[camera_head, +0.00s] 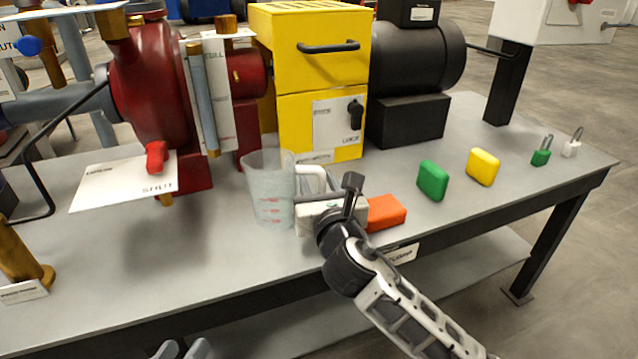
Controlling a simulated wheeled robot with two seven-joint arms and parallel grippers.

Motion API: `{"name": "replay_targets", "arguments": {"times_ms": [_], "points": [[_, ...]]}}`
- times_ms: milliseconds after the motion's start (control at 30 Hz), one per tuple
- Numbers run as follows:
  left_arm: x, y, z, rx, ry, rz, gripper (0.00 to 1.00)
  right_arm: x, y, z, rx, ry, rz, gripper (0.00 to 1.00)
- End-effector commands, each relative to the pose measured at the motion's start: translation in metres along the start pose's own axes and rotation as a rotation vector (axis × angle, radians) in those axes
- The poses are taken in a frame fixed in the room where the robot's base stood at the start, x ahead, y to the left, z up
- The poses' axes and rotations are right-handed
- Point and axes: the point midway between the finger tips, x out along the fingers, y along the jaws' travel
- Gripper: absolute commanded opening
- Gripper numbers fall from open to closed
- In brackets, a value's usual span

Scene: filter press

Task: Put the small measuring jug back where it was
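The small measuring jug (268,195) is clear, with red marks and a white handle on its right side. It appears upright on the grey bench, in front of the yellow box. My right gripper (318,200) is at the jug's handle and covers its lower part. Its fingers are partly hidden, so I cannot tell whether they are closed on the handle. My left gripper (182,349) shows only its two fingertips at the bottom edge, slightly apart, with nothing visible between them.
An orange block (386,212) lies right beside my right gripper. A green block (433,180), a yellow block (483,166) and two small padlocks (541,152) are further right. A red pump (150,95) with a white "SHUT" plate (120,188) stands left.

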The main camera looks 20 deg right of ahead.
Motion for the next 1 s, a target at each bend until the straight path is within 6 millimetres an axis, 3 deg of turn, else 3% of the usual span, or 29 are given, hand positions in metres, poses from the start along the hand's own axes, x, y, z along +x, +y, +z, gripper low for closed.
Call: {"name": "replay_targets", "arguments": {"times_ms": [233, 467, 700, 1000], "points": [[-0.001, 0.001, -0.003, 0.007, -0.001, -0.004, 0.36, -0.008, 0.000, 0.003, -0.001, 0.002, 0.001, 0.35], [-0.002, -0.001, -0.006, 0.052, -0.021, -0.029, 0.36, -0.054, 0.000, 0.004, 0.001, 0.004, 0.002, 0.35], [-0.003, -0.007, 0.005, 0.094, -0.066, -0.054, 0.36, -0.100, 0.000, 0.003, 0.000, 0.003, 0.001, 0.35], [-0.004, -0.008, 0.006, 0.109, -0.074, -0.059, 0.36, -0.120, 0.000, 0.003, 0.000, -0.001, 0.000, 0.35]]}}
